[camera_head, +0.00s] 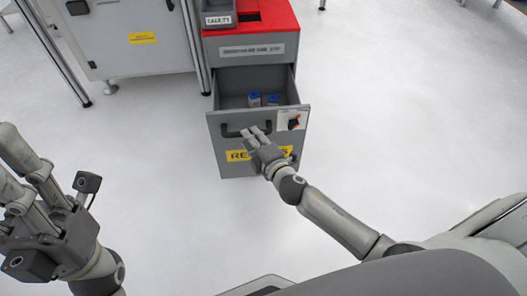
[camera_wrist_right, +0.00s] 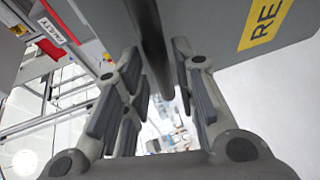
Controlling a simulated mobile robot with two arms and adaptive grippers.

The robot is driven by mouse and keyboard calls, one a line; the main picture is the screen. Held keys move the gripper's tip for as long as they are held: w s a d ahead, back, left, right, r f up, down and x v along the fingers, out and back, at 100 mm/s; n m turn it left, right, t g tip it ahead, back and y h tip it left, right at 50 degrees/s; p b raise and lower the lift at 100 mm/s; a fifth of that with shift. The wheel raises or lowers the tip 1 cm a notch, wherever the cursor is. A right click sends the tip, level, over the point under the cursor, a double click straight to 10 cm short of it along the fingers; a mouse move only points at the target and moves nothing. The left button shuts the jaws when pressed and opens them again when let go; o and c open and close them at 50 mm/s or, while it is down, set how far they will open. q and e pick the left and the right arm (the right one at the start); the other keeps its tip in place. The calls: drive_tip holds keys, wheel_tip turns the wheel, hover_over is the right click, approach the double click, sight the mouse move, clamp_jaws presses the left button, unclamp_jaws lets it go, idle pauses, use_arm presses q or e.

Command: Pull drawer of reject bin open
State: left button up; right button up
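The grey reject bin (camera_head: 249,49) has a red top and stands at the upper middle of the head view. Its drawer (camera_head: 222,160) is pulled out, and its inside shows. A dark bar handle (camera_head: 234,132) is on the drawer front; it also shows in the wrist view (camera_wrist_right: 153,45). My right gripper (camera_head: 256,134) is at the right part of the handle. In the wrist view its fingers (camera_wrist_right: 160,88) are spread on both sides of the bar, with gaps visible. My left gripper (camera_head: 50,168) is open and empty at the left, away from the bin.
Several small grey items with blue tops (camera_head: 254,98) are inside the drawer. A grey tray labelled FAULTY (camera_head: 218,20) sits on the bin top. A grey cabinet (camera_head: 130,50) stands left of the bin. The floor (camera_head: 410,110) to the right is clear.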

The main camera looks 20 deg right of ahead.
drive_tip(key=v, duration=0.8)
drive_tip(key=shift+s, duration=0.4)
